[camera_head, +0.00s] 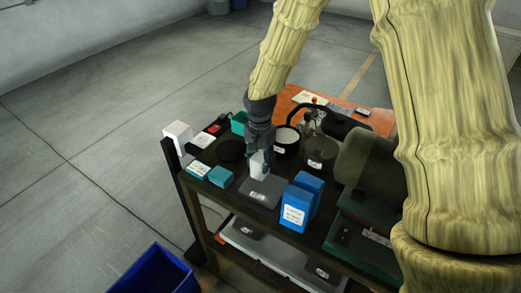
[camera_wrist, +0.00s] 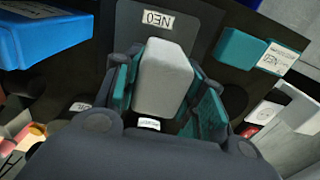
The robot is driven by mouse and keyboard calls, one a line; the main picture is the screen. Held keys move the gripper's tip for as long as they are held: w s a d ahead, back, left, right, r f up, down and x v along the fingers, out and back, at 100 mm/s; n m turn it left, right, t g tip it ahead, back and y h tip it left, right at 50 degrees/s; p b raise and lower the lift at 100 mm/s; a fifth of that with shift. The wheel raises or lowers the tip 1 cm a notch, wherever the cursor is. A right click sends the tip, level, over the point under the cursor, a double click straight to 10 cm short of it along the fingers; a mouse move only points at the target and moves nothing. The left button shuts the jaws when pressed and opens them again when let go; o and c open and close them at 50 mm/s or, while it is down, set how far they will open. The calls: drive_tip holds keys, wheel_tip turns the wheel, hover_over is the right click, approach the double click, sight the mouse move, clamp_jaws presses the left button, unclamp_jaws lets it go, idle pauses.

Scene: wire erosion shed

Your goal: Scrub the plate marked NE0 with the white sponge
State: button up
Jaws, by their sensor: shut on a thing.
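My gripper (camera_head: 259,155) is shut on the white sponge (camera_head: 258,166), a pale block held upright between the fingers. In the wrist view the sponge (camera_wrist: 163,78) sits between the teal-padded fingers of my gripper (camera_wrist: 165,85). The dark grey plate marked NE0 (camera_head: 265,188) lies flat on the dark cart top. Its label shows upside down in the wrist view, on the plate (camera_wrist: 190,15) beyond the sponge. The sponge is over or at the plate's far edge in the head view; I cannot tell whether it touches.
Blue boxes (camera_head: 296,207) stand close right of the plate. Teal blocks (camera_head: 220,176) lie to its left. A blue bin (camera_head: 155,273) is on the floor.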

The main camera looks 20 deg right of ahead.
drive_tip(key=shift+r+p, duration=0.5)
drive_tip(key=shift+r, duration=0.85)
drive_tip(key=shift+d, duration=0.1)
